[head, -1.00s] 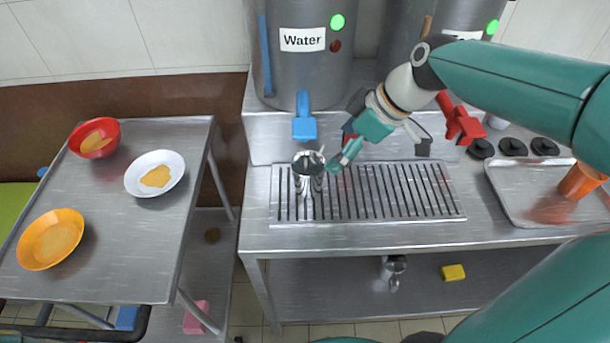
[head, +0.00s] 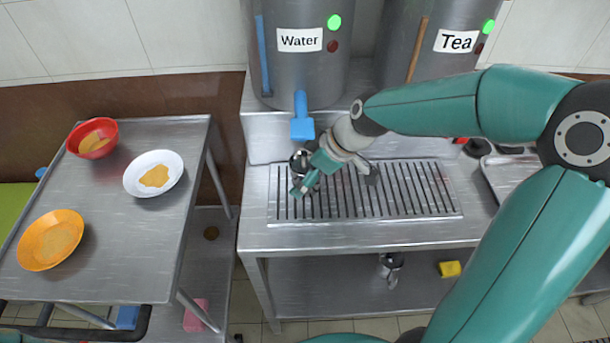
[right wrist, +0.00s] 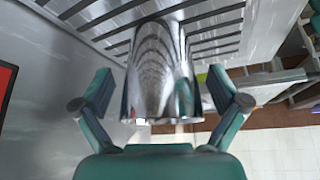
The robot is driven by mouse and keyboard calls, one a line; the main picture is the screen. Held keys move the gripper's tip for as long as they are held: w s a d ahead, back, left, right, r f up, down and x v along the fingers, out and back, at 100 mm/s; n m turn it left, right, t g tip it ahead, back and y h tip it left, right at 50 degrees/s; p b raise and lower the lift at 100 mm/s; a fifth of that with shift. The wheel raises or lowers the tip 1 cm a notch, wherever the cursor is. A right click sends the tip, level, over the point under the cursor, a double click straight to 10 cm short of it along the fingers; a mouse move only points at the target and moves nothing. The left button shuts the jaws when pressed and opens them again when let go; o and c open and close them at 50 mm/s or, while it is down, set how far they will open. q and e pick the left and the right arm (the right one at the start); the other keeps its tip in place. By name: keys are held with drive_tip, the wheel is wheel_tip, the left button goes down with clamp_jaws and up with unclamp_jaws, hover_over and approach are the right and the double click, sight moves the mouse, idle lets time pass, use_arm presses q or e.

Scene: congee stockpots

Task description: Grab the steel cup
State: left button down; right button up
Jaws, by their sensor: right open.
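The steel cup (head: 298,161) stands on the slotted drain grate under the blue tap of the Water pot. My right gripper (head: 306,184) is at the cup and hides much of it in the head view. In the right wrist view the shiny cup (right wrist: 160,75) lies between the two teal fingers of the right gripper (right wrist: 162,92), which are spread on either side. A gap shows beside each finger, so the gripper is open. My left gripper is not in view.
The Water pot (head: 300,65) and Tea pot (head: 440,55) stand behind the grate (head: 415,190). A side table (head: 120,270) at left holds red, white and orange dishes. Another steel vessel (head: 390,267) and a yellow block (head: 449,269) are on the lower shelf.

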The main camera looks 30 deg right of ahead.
drive_tip(key=c, duration=1.4)
drive_tip(key=shift+r, duration=0.1)
